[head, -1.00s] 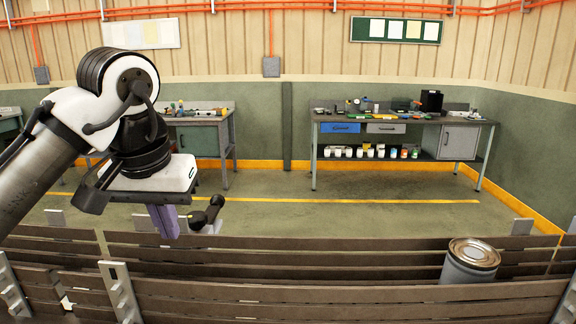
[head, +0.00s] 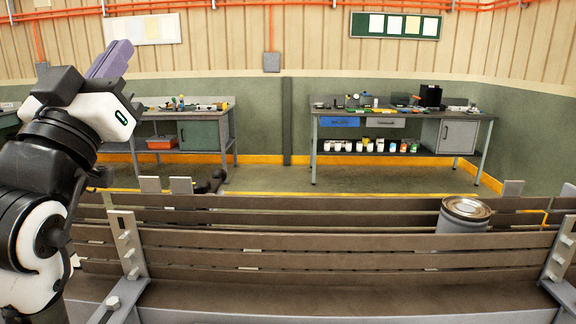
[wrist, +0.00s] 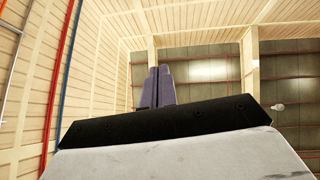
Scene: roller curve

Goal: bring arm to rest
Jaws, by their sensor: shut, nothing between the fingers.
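My gripper (head: 112,58) is at the upper left of the head view, raised and tilted up toward the right. Its two purple fingers are together, with nothing between them. In the wrist view the fingers (wrist: 157,87) stand side by side beyond the black edge of my gripper's body, with only the wall and ceiling behind them. My arm is folded up along the left edge of the head view, clear of the bench-like slats.
Long brown slatted rails (head: 330,242) on grey brackets run across the front. Two workbenches (head: 400,113) with tools stand by the back wall. A dark handle-like object (head: 213,183) shows behind the rails.

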